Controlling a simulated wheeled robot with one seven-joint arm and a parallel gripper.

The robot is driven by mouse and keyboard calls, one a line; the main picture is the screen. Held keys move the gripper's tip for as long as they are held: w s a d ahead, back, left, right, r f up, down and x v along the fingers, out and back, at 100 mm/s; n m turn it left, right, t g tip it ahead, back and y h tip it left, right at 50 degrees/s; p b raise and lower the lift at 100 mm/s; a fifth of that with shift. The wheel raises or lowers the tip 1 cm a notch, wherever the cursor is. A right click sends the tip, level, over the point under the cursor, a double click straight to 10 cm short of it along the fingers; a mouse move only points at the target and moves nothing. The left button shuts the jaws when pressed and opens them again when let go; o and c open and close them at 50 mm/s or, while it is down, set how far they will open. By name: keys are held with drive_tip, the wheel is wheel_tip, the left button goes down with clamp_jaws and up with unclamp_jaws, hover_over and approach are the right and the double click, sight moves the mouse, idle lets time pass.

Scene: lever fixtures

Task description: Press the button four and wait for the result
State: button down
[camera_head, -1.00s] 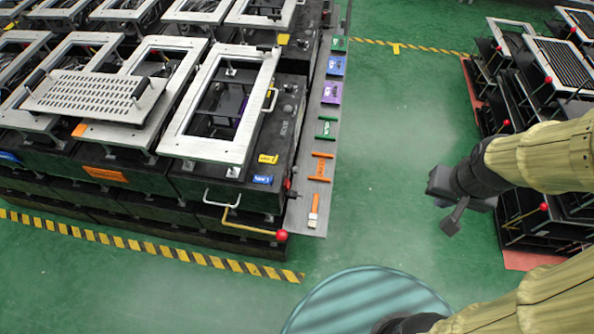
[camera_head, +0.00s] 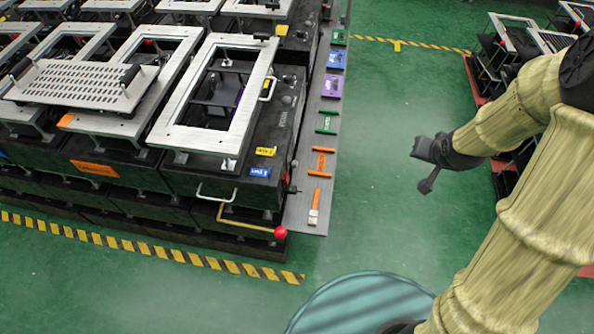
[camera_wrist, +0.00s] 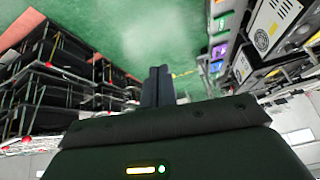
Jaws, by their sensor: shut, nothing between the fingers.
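My gripper (camera_head: 426,187) hangs over the open floor, to the right of the nearest lever fixture and apart from it. In the wrist view its two dark fingers (camera_wrist: 157,85) are together with nothing between them. The fixture has a black top (camera_head: 280,125), a light metal frame (camera_head: 238,120), and small yellow (camera_head: 266,151) and blue (camera_head: 260,172) labels. Small dark controls (camera_head: 288,99) sit on the top's right side. I cannot tell which one, if any, is button four.
A red-knobbed lever (camera_head: 281,232) sticks out at the fixture's front. A grey side strip (camera_head: 309,210) carries several coloured tools and parts. More black racks (camera_head: 500,75) stand at the right. Green floor (camera_head: 380,110) lies clear between.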

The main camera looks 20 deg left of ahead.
sight(295, 164)
drive_tip(key=w+a+f+t+y+b, duration=0.1)
drive_tip(key=w+a+f+y+b, duration=0.3)
drive_tip(key=a+f, duration=0.5)
drive_tip(key=w+a+f+t+y+b, duration=0.1)
drive_tip(key=w+a+f+y+b, duration=0.3)
drive_tip(key=a+f, duration=0.55)
drive_tip(key=s+a+f+y+b, duration=0.1)
drive_tip(key=f, duration=0.2)
drive_tip(key=s+a+f+y+b, duration=0.1)
drive_tip(key=f, duration=0.2)
drive_tip(key=a+f+y+b, duration=0.1)
drive_tip(key=f+b, duration=0.1)
drive_tip(key=f, duration=0.2)
drive_tip(key=shift+s+a+y, duration=0.4)
drive_tip(key=shift+s+a+f, duration=0.1)
drive_tip(key=shift+a, duration=0.05)
drive_tip(key=a, duration=0.2)
drive_tip(key=s+a, duration=0.1)
drive_tip(key=a, duration=0.1)
drive_tip(key=s+a, duration=0.1)
drive_tip(key=a, duration=0.2)
drive_tip(key=shift+a, duration=0.1)
drive_tip(key=shift+a+b, duration=0.3)
drive_tip(key=shift+a, duration=0.4)
drive_tip(key=shift+s+a, duration=0.1)
